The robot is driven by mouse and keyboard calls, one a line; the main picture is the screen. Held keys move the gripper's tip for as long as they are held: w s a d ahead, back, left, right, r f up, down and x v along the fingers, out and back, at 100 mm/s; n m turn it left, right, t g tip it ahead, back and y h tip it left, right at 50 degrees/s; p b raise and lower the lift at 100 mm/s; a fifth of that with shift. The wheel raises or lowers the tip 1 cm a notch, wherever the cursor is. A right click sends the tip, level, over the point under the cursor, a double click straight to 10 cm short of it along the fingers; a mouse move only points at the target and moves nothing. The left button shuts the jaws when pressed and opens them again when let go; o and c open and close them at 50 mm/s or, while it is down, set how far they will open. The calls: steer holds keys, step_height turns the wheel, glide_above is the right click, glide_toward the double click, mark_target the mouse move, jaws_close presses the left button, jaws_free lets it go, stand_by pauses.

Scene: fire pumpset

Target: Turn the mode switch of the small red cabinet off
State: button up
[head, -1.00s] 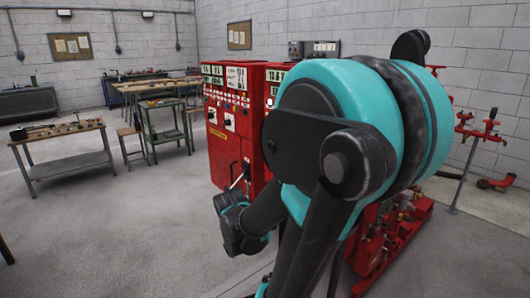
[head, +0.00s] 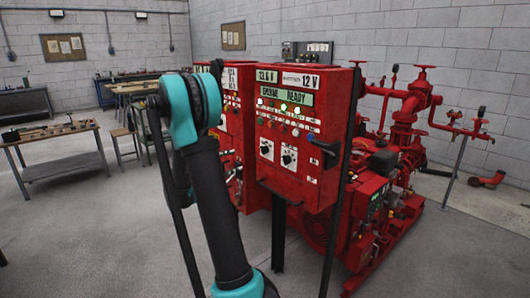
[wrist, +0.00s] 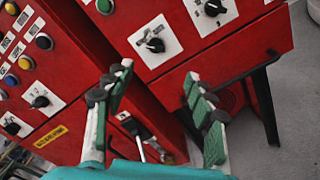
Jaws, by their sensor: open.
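The small red cabinet (head: 300,185) stands on legs at the centre of the head view, with lit displays and lamps. Its lower front carries two black rotary switches on white plates, a left one (head: 266,150) and a right one (head: 289,157). In the wrist view these appear as a nearer knob (wrist: 155,45) and another at the top (wrist: 214,8). The labels are too small to tell which is the mode switch. My gripper (wrist: 155,75) is open and empty, its fingers spread below the nearer knob, apparently not touching it. In the head view the gripper is hidden.
A taller red cabinet (wrist: 62,75) with several buttons and knobs stands close on the left. A black handle (head: 325,150) sticks out at the small cabinet's right side. The red pumpset (head: 385,190) is behind right.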

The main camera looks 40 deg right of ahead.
mark_target(266, 150)
steer(key=d, duration=0.5)
steer(key=w+d, duration=0.1)
steer(key=d, duration=1)
steer(key=shift+w+d+r, duration=0.1)
steer(key=shift+w+d, duration=0.1)
steer(key=shift+d, duration=0.15)
steer(key=shift+s+d, duration=0.1)
steer(key=shift+d, duration=0.15)
steer(key=shift+o, duration=1)
steer(key=c, duration=0.6)
steer(key=shift+s+a+r, duration=0.1)
steer(key=shift+s+a, duration=0.15)
steer(key=shift+s, duration=0.1)
steer(key=c, duration=0.5)
steer(key=shift+c, duration=0.5)
